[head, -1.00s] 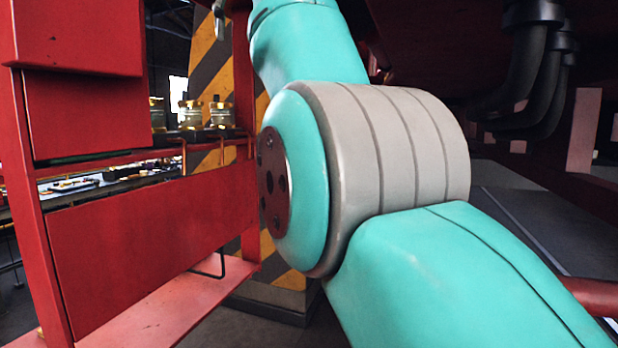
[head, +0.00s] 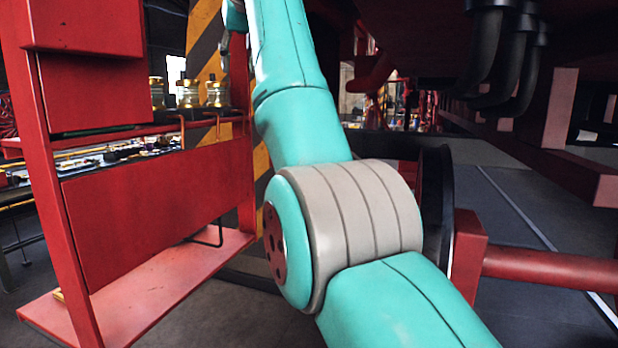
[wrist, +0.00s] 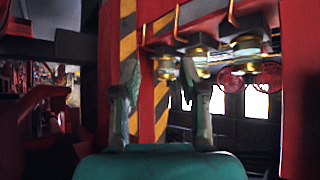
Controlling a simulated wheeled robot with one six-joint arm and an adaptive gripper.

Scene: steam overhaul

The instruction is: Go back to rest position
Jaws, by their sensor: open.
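My gripper (wrist: 165,88) shows in the wrist view with its two fingers spread apart. Nothing is held between the fingers. Behind it stand a striped yellow-and-black pillar (wrist: 128,45) and a red post. In the head view my teal and grey arm crosses the middle and reaches upward. The gripper itself is not clearly visible there.
A red frame (head: 150,215) with a lower shelf stands at the left, carrying brass-capped jars (head: 188,93) on its upper ledge. A bench with small parts lies behind. A red axle (head: 550,268) and a dark wheel (head: 434,205) are at right. Grey floor (head: 530,215) is open beyond.

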